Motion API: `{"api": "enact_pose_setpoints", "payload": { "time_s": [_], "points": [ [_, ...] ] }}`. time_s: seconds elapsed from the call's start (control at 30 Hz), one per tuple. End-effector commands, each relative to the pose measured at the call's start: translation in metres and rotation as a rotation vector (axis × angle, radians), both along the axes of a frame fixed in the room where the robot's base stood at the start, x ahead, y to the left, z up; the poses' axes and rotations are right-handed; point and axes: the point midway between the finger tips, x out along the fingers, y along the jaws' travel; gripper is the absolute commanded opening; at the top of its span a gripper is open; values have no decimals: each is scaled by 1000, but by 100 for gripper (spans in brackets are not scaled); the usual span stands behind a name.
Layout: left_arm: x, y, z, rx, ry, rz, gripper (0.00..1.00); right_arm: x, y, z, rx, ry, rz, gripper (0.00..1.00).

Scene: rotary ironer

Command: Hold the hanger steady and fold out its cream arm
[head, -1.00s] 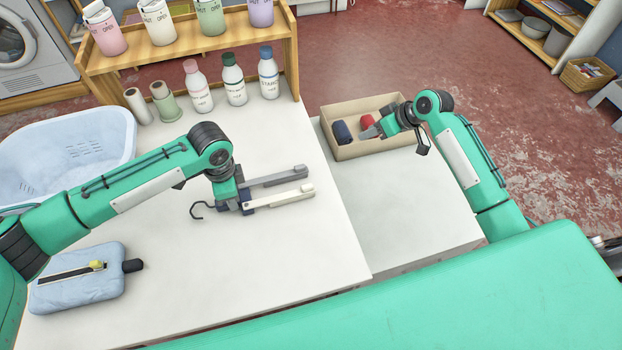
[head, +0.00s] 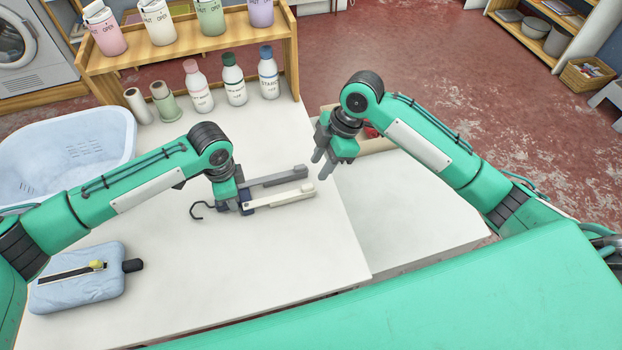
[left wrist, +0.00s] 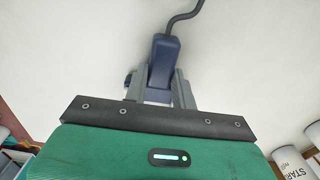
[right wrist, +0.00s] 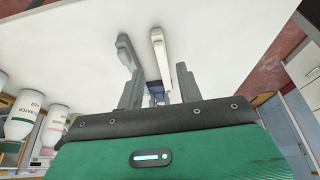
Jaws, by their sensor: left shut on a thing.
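The folding hanger lies over the white table with its dark hook (head: 198,211) at the left. Its grey arm (head: 277,177) and cream arm (head: 285,198) both point right, nearly side by side. My left gripper (head: 242,203) is shut on the dark blue hub (left wrist: 160,62), which sits between its fingers in the left wrist view. My right gripper (head: 321,168) is open and empty, just beyond the arms' right ends. In the right wrist view the cream arm (right wrist: 160,48) and grey arm (right wrist: 126,50) show ahead, between or near the spread fingers (right wrist: 158,90).
Several bottles and a wooden shelf (head: 190,48) stand at the back. A box (head: 378,146) is partly hidden behind my right arm.

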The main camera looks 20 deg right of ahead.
Motion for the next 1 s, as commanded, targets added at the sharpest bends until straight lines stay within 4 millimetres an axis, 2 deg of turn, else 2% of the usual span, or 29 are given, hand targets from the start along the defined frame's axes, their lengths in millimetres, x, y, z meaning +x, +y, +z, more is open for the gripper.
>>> {"api": "enact_pose_setpoints", "payload": {
  "time_s": [0.1,0.3,0.5,0.77,0.93,0.97,1.0],
  "points": [
    [0,0,0,0,0,0,0,-1,10,-24,1,3,0,36],
    [0,0,0,0,0,0,0,-1,22,-52,1,3,-1,36],
    [0,0,0,0,0,0,0,0,26,-63,1,0,-2,36],
    [0,0,0,0,0,0,0,0,26,-64,0,-1,-3,36],
    [0,0,0,0,0,0,0,0,26,-64,0,0,-2,5],
    [0,0,0,0,0,0,0,0,26,-64,0,0,-2,0],
    [0,0,0,0,0,0,0,0,26,-64,0,0,-2,0]
  ]
}}
